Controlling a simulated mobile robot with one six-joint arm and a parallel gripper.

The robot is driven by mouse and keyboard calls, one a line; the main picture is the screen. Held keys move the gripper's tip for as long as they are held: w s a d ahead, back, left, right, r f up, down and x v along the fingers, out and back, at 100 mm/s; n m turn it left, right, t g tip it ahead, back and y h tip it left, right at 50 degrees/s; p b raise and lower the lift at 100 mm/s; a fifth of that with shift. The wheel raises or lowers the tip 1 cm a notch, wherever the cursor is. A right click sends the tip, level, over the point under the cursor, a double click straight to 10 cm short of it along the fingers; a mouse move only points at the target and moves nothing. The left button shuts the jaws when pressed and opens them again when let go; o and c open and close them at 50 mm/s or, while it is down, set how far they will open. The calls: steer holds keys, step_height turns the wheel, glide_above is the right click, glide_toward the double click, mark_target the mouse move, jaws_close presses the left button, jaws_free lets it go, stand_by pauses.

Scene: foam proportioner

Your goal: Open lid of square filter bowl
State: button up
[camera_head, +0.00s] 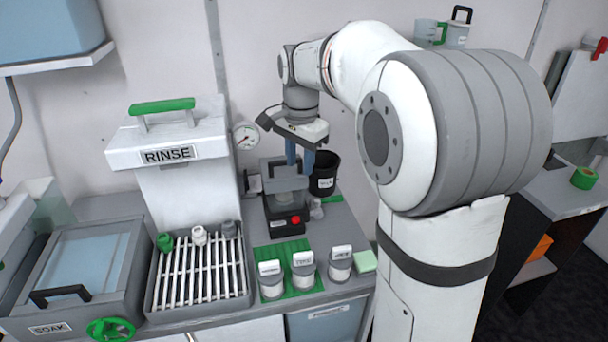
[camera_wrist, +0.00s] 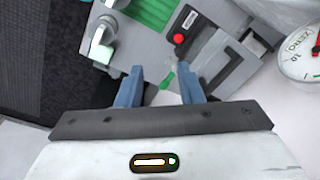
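The square filter bowl appears to be the small dark box (camera_head: 286,217) with a red button on its front, standing at the back of the counter. In the wrist view, the lid (camera_wrist: 207,66) shows a dark angular handle (camera_wrist: 237,66) right of my fingers. My gripper (camera_head: 300,163) points down above the box's right side, with two blue fingers. In the wrist view, my gripper (camera_wrist: 161,80) is open, with a clear gap and nothing held. I see no contact with the handle.
A pressure gauge (camera_head: 245,136) is on the wall left of the box. A black bucket (camera_head: 324,173) stands close behind on the right. The RINSE box (camera_head: 168,150) and a slatted rack (camera_head: 200,270) are left.

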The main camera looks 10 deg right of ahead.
steer(key=shift+s+d+f+n, duration=0.15)
steer(key=shift+s+n, duration=0.1)
steer(key=shift+s, duration=0.25)
steer(key=shift+s+a+f+n, duration=0.1)
steer(key=shift+s+f+n, duration=0.15)
steer(key=shift+s, duration=0.3)
steer(key=shift+s+d+f+n, duration=0.1)
steer(key=shift+s+n, duration=0.2)
steer(key=shift+s, duration=0.2)
